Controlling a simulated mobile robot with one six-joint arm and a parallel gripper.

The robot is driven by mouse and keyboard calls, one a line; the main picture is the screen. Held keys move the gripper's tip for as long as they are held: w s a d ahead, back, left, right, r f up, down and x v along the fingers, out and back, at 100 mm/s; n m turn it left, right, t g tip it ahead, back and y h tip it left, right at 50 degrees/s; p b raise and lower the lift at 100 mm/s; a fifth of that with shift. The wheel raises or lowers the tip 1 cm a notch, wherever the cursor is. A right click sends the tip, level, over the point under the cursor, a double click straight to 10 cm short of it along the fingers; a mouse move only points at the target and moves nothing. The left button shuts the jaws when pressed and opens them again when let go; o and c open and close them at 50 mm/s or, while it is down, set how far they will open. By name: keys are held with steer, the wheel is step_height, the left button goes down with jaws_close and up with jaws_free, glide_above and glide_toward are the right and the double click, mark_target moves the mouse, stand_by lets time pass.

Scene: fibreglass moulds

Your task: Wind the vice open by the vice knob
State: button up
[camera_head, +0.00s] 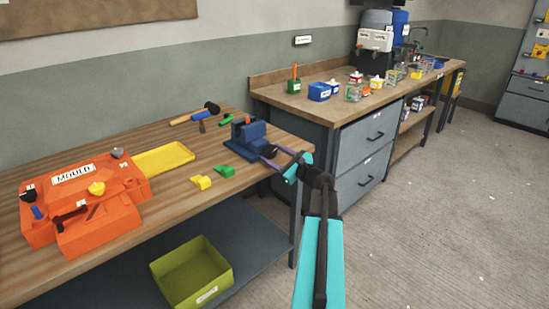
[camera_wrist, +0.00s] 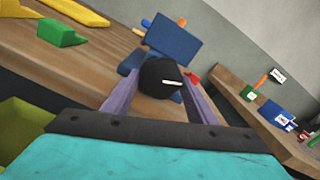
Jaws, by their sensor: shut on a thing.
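The blue vice (camera_head: 246,142) stands on the wooden bench near its right corner. In the wrist view the vice's blue body (camera_wrist: 172,60) is straight ahead. The black round vice knob (camera_wrist: 162,74) has a small white mark and sits between my two purple fingers. In the head view the knob (camera_head: 269,151) is partly hidden by my fingers. My gripper (camera_head: 277,157) reaches in from the right and is shut on the knob, a finger on each side. How far apart the vice jaws stand is hard to tell.
On the bench are an orange mould (camera_head: 85,208), a yellow tray (camera_head: 163,159), yellow (camera_head: 201,182) and green (camera_head: 225,171) blocks, and hand tools left of the vice. A green bin (camera_head: 192,270) sits below. A second bench (camera_head: 330,95) with drawers stands close behind.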

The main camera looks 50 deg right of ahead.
steer(key=o, duration=1.1)
steer(key=shift+c, duration=0.2)
steer(key=shift+s, duration=0.1)
steer(key=s+a+b, duration=0.1)
steer(key=s, duration=1.2)
steer(key=shift+s, duration=0.3)
